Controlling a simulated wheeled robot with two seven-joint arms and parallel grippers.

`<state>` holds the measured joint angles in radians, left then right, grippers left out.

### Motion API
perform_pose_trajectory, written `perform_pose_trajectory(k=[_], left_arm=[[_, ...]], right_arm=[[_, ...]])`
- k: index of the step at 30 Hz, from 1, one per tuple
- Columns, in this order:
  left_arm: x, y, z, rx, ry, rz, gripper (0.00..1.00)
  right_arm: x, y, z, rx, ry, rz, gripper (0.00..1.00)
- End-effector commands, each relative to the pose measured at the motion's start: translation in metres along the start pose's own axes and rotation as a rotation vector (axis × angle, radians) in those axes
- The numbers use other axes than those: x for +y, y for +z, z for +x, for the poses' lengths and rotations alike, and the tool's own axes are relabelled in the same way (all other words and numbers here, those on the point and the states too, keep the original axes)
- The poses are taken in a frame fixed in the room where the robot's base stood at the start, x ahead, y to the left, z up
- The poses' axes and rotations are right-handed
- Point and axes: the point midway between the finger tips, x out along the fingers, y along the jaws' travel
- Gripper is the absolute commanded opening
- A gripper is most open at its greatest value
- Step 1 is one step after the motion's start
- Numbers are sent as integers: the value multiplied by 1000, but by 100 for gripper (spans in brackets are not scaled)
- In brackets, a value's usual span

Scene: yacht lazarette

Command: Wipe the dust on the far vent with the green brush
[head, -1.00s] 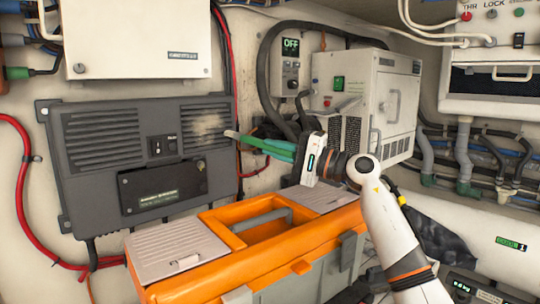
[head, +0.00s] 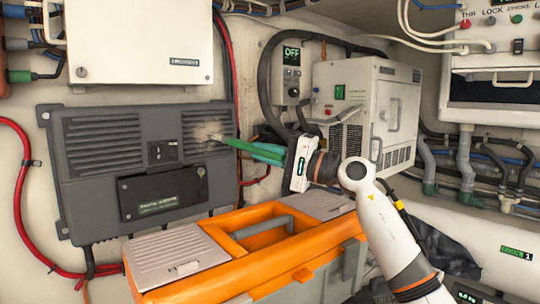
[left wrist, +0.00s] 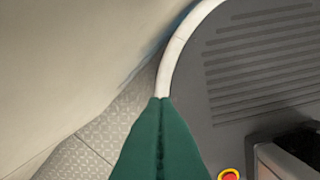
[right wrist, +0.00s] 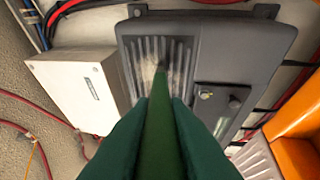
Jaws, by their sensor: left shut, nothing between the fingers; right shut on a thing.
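The dark grey unit (head: 90,200) on the wall has two louvred vents. Pale dust (head: 207,131) lies on its right-hand vent (head: 195,143); the dust also shows in the right wrist view (right wrist: 148,68). My right gripper (head: 268,153) is shut on the green brush (head: 243,145), which points left at the dusty vent. The brush's far end overlaps the vent's lower right part; I cannot tell whether it touches. In the right wrist view the brush (right wrist: 158,135) runs between the green fingers. My left gripper (left wrist: 160,100) is shut and empty, seen only in the left wrist view.
An orange-rimmed toolbox (head: 245,273) stands below the unit. A white box (head: 138,45) hangs above it. A white cabinet (head: 365,105), a control box with an OFF display (head: 291,72) and thick black cables are to the right. Red cables (head: 22,200) run at left.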

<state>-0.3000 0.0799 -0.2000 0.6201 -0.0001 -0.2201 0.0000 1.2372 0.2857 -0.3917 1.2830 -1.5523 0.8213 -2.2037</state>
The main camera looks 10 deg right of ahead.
Motion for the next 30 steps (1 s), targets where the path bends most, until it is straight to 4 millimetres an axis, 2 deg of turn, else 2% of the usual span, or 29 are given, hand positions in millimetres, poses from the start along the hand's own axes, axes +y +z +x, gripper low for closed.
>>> perform_pose_trajectory(k=[4,14,22,30], left_arm=[[0,-1,6,0,0,0,0],[0,-1,10,0,0,0,0],[0,-2,18,0,0,0,0],[0,-1,15,0,0,0,0]], right_arm=[[-2,-13,6,2,-1,-2,0],[-2,-25,13,2,-1,-2,0],[-3,-45,20,2,-1,-1,0],[3,-49,23,0,0,0,0]])
